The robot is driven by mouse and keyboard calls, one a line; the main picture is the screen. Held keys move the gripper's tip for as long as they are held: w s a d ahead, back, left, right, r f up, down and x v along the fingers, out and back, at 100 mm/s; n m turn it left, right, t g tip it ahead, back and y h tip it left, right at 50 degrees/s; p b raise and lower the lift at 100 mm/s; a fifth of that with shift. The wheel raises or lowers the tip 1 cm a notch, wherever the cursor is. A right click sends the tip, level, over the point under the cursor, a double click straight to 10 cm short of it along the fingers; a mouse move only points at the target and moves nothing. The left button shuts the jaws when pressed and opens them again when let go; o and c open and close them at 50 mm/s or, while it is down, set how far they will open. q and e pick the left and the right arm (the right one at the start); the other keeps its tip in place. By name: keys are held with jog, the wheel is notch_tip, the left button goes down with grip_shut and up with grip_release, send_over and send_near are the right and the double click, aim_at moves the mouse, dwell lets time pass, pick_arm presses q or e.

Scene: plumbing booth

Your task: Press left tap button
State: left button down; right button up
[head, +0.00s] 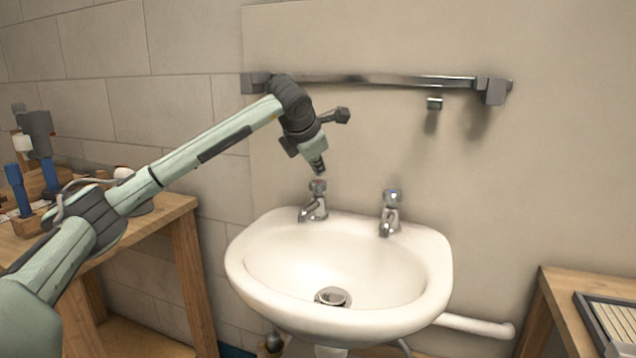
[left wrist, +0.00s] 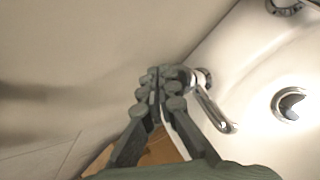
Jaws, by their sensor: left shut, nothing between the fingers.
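The left tap (head: 315,204) is chrome and stands on the back left rim of the white sink (head: 240,262). Its button (head: 318,186) is on top, just below my left gripper (head: 319,170). My left gripper is shut and empty, pointing down, with a small gap seeming to show above the button in the head view. In the left wrist view the shut fingertips (left wrist: 160,78) overlap the top of the left tap (left wrist: 212,108), hiding part of it. The right tap (head: 390,212) stands apart on the rim. My right gripper is in neither view.
A metal rail (head: 390,80) runs along the wall behind my left wrist, with a small hook (head: 434,103) below it. A wooden bench (head: 178,212) with tools stands at left. Another wooden table (head: 560,290) holds a tray (head: 615,318) at right. Space above the sink bowl is free.

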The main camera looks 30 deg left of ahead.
aim_at(317, 183)
pick_arm(q)
jog(key=shift+f, duration=0.15)
jog(key=shift+f+b, duration=0.3)
jog(key=shift+b, duration=0.05)
jog(key=shift+f+b, duration=0.55)
jog(key=shift+f, duration=0.2)
dwell(1.0)
jog(key=shift+r, duration=0.1)
jog(key=shift+r+p, duration=0.8)
jog(key=shift+r, duration=0.25)
jog(key=shift+r+p, duration=1.9)
jog(key=shift+r, duration=0.7)
jog(key=shift+f, duration=0.1)
